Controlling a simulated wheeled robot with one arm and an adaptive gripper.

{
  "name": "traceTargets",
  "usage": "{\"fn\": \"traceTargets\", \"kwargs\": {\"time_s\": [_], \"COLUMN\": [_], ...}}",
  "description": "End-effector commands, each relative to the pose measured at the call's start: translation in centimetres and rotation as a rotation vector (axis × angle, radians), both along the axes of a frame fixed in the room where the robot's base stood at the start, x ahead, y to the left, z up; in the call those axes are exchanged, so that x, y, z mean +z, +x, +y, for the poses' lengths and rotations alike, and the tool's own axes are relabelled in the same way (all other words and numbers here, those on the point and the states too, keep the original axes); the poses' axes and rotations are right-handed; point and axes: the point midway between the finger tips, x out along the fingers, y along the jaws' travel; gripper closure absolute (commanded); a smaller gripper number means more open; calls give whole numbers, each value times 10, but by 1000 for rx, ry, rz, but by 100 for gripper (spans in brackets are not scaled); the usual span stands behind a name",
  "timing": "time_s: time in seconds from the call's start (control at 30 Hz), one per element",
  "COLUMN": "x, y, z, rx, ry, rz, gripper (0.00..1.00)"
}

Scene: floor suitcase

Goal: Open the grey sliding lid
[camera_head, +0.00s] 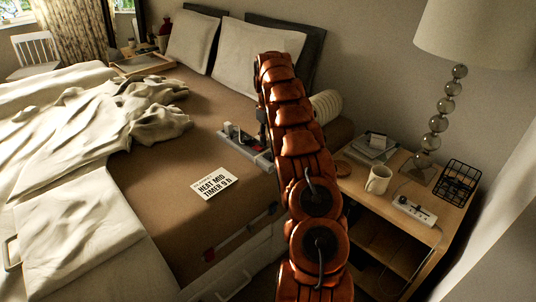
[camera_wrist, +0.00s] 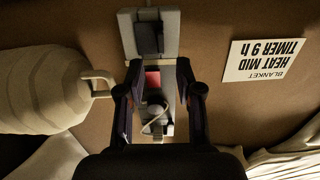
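The grey sliding lid (camera_wrist: 170,36) is at the top of the wrist view, with a dark raised grip (camera_wrist: 149,38) on it. Below it, a narrow grey case (camera_wrist: 181,117) shows uncovered, with a red piece (camera_wrist: 152,79) and a pale cable or plug (camera_wrist: 154,116) inside. My gripper (camera_wrist: 158,66) is open, its two dark fingers apart on either side of the case, short of the lid. I cannot tell its height above the case. In the head view the lid (camera_head: 263,159) shows at the case's near end, partly hidden by my arm.
A white card (camera_head: 212,183) with heater text lies on the brown bed beside the case. Rumpled bedding (camera_head: 90,115) covers the left.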

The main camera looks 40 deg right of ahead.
Motion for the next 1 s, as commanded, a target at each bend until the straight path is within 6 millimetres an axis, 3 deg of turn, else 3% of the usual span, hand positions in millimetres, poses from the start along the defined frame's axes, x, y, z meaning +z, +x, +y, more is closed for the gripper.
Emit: {"fn": "traceTargets", "kwargs": {"time_s": [0.5, 0.87, 1.0], "x": [-65, -72, -72], "y": [-1, 0, 0], "z": [1, 1, 1], "rx": [-1, -1, -1], "ry": [2, 0, 0], "rz": [3, 0, 0], "gripper": [65, 65, 79]}}
